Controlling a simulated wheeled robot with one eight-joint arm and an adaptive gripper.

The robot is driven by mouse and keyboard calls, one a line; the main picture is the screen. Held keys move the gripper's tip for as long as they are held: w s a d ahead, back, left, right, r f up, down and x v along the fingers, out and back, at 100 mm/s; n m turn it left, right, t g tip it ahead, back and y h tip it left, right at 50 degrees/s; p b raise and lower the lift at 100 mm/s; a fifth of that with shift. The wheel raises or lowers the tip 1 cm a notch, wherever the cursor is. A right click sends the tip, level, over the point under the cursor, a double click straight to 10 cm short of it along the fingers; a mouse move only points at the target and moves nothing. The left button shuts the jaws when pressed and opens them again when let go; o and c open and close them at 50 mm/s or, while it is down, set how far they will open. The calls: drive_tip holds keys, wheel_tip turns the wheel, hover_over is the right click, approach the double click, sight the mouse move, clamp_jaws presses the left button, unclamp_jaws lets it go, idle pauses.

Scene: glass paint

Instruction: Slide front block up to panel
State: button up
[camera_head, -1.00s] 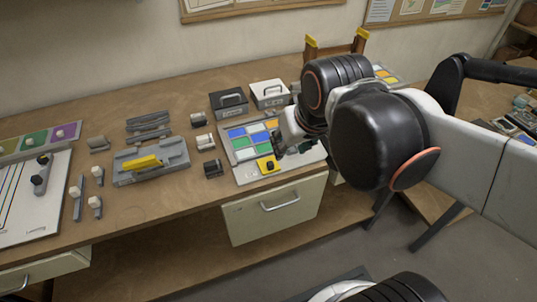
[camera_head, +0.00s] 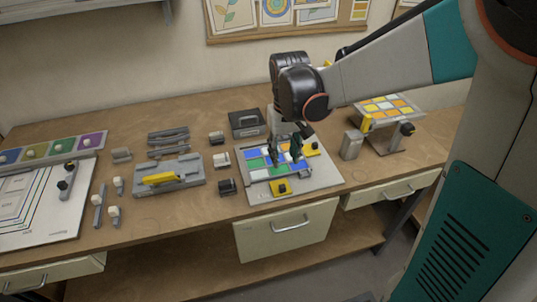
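The colored panel (camera_head: 259,163), a grid of blue, green, white and orange panes, lies on a light grey board (camera_head: 326,178) near the table's front edge. The front block (camera_head: 281,188), yellow with a black knob, is on the board at the panel's front side; a gap between them is too small to judge. Another yellow block (camera_head: 311,149) with a dark knob is at the panel's right side. My gripper (camera_head: 285,155) points down over the panel, behind the front block, its two dark fingers apart with nothing visible between them. It hides part of the panel.
A grey fixture (camera_head: 190,178) with a yellow handle stands left, with small blocks (camera_head: 227,187) between it and the board. A black box (camera_head: 247,123) is behind. A raised second panel (camera_head: 385,105) stands right. The table in front of the board is narrow.

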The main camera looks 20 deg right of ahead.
sight(282, 186)
wheel_tip(282, 186, down, 14)
drive_tip(key=b, duration=0.4)
drive_tip(key=shift+r, duration=0.2)
drive_tip(key=shift+c, duration=0.3)
clamp_jaws()
